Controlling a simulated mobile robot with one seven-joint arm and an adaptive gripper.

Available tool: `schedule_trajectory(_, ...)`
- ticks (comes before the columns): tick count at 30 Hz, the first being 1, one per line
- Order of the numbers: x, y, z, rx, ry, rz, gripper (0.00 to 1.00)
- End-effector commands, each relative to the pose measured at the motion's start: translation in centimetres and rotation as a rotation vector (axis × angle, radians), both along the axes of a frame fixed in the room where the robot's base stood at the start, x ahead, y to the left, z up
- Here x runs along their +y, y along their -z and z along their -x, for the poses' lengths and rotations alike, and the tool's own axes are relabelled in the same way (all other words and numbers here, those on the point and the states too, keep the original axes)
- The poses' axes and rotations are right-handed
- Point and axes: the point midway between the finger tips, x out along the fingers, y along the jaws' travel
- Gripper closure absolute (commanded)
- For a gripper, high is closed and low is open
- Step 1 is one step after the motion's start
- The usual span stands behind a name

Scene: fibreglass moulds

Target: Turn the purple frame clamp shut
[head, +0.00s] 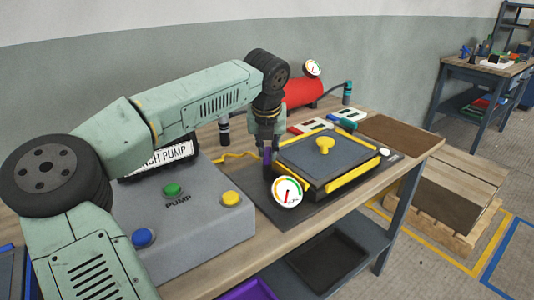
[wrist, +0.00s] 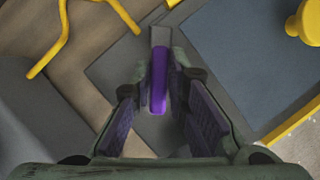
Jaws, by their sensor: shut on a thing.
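The purple frame clamp (wrist: 158,80) shows in the wrist view as an upright purple bar on a grey base, between my gripper's fingers. In the head view a bit of its purple (head: 267,153) shows at the left side of the mould. My gripper (wrist: 160,103) is shut on the clamp; in the head view my gripper (head: 266,148) points down at the mould's left edge. The mould (head: 318,163) has a dark blue-grey lid with a yellow knob (head: 324,145) and yellow edge strips. The clamp's lower part is hidden in the head view.
A grey pump box (head: 200,230) with coloured buttons stands left of the mould. A gauge (head: 287,192) stands in front of it. A red tank (head: 303,92) lies behind. A yellow hose (wrist: 60,42) runs near the clamp. A brown board (head: 395,133) lies at the right.

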Motion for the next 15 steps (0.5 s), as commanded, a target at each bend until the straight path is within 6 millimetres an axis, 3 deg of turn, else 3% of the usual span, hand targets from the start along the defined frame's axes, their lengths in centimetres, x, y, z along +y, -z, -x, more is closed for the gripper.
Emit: schedule_trajectory(15,0.0,-0.08,0.0,0.001,0.475,-0.002,1.0)
